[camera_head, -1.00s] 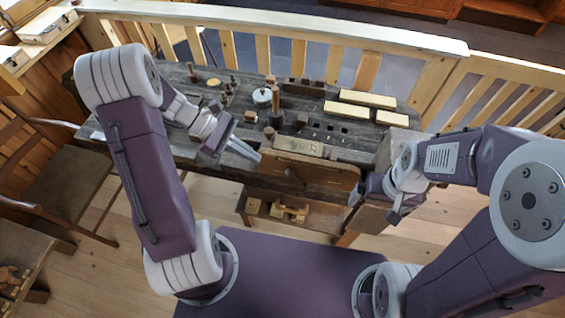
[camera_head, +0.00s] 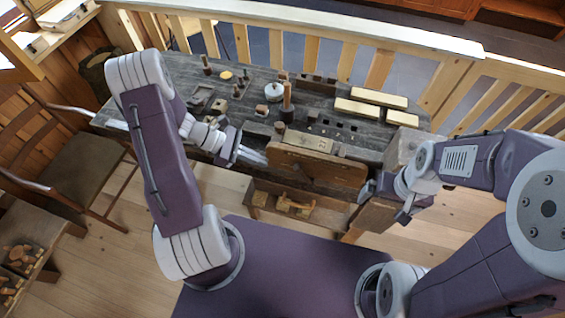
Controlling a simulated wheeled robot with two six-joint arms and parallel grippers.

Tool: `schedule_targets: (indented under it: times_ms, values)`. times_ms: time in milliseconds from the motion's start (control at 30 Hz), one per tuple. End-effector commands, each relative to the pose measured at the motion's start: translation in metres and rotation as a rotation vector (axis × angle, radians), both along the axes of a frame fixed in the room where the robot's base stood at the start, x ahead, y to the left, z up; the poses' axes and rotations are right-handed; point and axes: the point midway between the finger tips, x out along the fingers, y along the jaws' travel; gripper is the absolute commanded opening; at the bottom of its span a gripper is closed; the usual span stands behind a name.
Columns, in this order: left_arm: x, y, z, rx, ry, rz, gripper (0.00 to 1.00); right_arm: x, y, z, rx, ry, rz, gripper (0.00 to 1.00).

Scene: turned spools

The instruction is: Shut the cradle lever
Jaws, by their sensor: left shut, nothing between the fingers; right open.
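I cannot tell the cradle or its lever apart for sure among the small fittings on the dark workbench (camera_head: 365,140). A brown upright post (camera_head: 287,95) on a dark base stands near the middle of the bench. A small tray-like fitting (camera_head: 200,97) lies to its left. My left gripper (camera_head: 265,159) is shut and empty at the bench's front edge, its pale fingers pointing right, close to the left end of a wooden front board (camera_head: 318,168). My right gripper (camera_head: 366,189) is open at the right end of that board. Contact cannot be told.
A pale round lidded pot (camera_head: 273,91) stands behind the post. Pale wooden bars (camera_head: 357,108) lie at the back right. A railing (camera_head: 300,20) runs behind the bench. A chair (camera_head: 70,165) stands at the left. A lower shelf (camera_head: 300,205) holds wooden pieces.

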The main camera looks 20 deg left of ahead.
Motion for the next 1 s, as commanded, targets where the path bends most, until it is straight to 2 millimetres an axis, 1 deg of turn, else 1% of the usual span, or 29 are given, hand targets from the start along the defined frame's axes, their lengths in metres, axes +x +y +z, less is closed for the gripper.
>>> schedule_targets:
  times_ms: [33, 167, 300, 400, 567, 867, 1000]
  values:
    - [0.000, -0.010, -0.005, -0.002, 0.005, -0.004, 0.00, 0.000, 0.000, 0.004, 0.000, 0.000, 0.000, 1.00]
    - [0.003, -0.033, -0.020, -0.002, 0.004, -0.004, 0.00, 0.000, 0.000, 0.008, 0.000, 0.000, 0.000, 1.00]
    - [0.006, -0.055, -0.015, 0.001, 0.002, -0.003, 0.00, 0.000, 0.000, 0.018, 0.000, 0.000, 0.000, 1.00]
    - [0.009, -0.065, -0.014, 0.001, 0.001, -0.003, 0.00, 0.000, 0.000, 0.021, 0.000, 0.000, 0.000, 1.00]
    - [0.010, -0.071, -0.014, 0.002, 0.001, -0.001, 0.00, 0.000, 0.000, 0.023, 0.000, 0.000, 0.000, 1.00]
    - [0.010, -0.071, -0.014, 0.003, 0.000, 0.000, 0.00, 0.000, 0.000, 0.022, 0.000, 0.000, 0.000, 1.00]
    - [0.014, -0.073, -0.010, 0.037, -0.002, -0.002, 0.00, 0.000, 0.000, 0.027, 0.000, 0.000, 0.000, 1.00]
